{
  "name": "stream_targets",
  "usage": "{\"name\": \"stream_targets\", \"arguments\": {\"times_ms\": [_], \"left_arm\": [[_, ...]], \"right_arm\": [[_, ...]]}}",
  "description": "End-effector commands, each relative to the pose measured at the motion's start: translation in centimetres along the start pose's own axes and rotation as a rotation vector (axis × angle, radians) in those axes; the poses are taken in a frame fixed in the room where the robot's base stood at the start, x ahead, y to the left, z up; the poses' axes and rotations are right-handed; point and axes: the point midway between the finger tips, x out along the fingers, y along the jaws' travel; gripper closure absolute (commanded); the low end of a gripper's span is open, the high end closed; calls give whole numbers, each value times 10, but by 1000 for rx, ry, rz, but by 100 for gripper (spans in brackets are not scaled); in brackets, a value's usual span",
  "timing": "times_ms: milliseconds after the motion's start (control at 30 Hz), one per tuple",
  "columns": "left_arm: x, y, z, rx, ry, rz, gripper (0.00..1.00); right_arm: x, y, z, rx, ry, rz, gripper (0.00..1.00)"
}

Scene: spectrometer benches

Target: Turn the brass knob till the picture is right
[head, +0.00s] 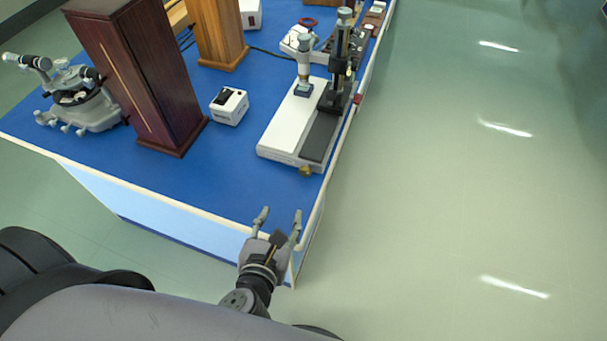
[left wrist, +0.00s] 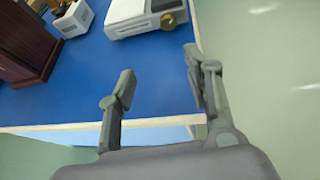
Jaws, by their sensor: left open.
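The brass knob (head: 306,171) sits low on the near end of a white and black instrument (head: 284,130) at the right edge of the blue bench. The knob also shows in the left wrist view (left wrist: 168,21), at the top, beyond the fingers. My left gripper (head: 278,215) is open and empty at the bench's near right corner, short of the knob and apart from it. In the left wrist view its two fingers (left wrist: 158,88) are spread with blue bench top between them. My right gripper is in neither view. I cannot make out any picture display.
A dark red wooden box (head: 135,75) stands left on the bench (head: 225,175), with a small white switch box (head: 229,106) beside it. A grey instrument (head: 78,97) is at far left. Bench top between gripper and knob is clear. Open floor lies to the right.

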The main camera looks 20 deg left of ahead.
Motion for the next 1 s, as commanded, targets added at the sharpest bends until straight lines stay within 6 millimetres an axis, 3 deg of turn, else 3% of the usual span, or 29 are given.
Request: {"name": "stream_targets", "arguments": {"times_ms": [133, 333, 1000], "left_arm": [[-4, -10, 4, 180, -51, -31, 54], [11, -13, 7, 214, -62, -35, 54], [147, -18, 14, 208, -59, -33, 54]], "right_arm": [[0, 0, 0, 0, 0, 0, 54], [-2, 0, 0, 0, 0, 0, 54], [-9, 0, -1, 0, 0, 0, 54]]}}
